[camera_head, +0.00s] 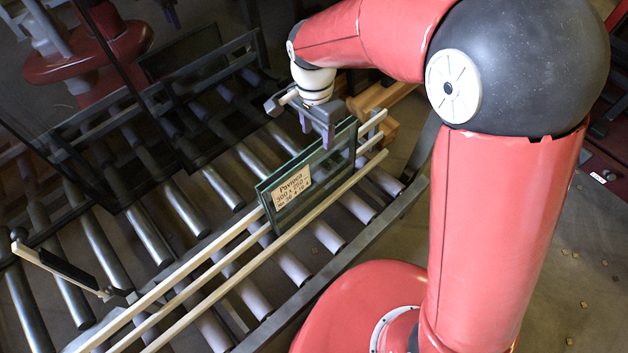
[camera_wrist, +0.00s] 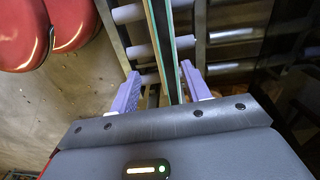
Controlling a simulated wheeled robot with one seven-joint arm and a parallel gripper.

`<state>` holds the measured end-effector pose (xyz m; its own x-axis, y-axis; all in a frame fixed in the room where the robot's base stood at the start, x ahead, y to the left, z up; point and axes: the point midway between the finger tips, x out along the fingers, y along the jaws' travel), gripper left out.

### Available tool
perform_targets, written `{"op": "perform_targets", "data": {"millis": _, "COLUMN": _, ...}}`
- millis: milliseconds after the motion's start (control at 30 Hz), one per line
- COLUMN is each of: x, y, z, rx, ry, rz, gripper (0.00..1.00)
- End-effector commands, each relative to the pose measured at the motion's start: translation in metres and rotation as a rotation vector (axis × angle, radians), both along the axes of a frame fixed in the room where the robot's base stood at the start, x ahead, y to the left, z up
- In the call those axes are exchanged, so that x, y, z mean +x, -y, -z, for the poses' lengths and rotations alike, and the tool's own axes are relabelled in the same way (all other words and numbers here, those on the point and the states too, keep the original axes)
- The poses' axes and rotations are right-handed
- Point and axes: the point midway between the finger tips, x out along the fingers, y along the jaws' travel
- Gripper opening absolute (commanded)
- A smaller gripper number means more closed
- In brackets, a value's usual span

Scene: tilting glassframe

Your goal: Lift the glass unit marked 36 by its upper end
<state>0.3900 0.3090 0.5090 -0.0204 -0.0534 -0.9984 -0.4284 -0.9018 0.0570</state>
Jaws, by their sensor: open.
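The glass unit (camera_head: 320,168) stands on edge on wooden slats over the rollers, a little tilted. Its tan label (camera_head: 292,187) shows several lines of print, with what looks like 36 on the lowest. My gripper (camera_head: 317,135) is at the unit's upper edge, toward its right end, fingers pointing down. In the wrist view my gripper (camera_wrist: 160,72) is open, its two purple fingers on either side of the glass unit's thin edge (camera_wrist: 164,40). The edge lies nearer the right finger, with a wider gap on the left. Whether the right finger touches it I cannot tell.
Pale wooden slats (camera_head: 215,260) run diagonally under the unit across the metal rollers (camera_head: 150,235). A dark glass panel (camera_head: 60,110) stands at the left. Wooden blocks (camera_head: 385,100) lie behind my gripper.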

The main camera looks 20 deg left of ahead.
Motion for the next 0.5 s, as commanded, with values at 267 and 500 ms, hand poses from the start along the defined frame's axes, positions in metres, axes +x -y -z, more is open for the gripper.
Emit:
{"op": "perform_targets", "data": {"millis": 267, "x": -0.009, "y": -0.024, "z": 0.037, "rx": -0.032, "ry": -0.022, "rz": 0.036, "gripper": 0.47}}
{"op": "perform_targets", "data": {"millis": 500, "x": -0.009, "y": -0.018, "z": 0.064, "rx": -0.033, "ry": -0.022, "rz": 0.037, "gripper": 0.47}}
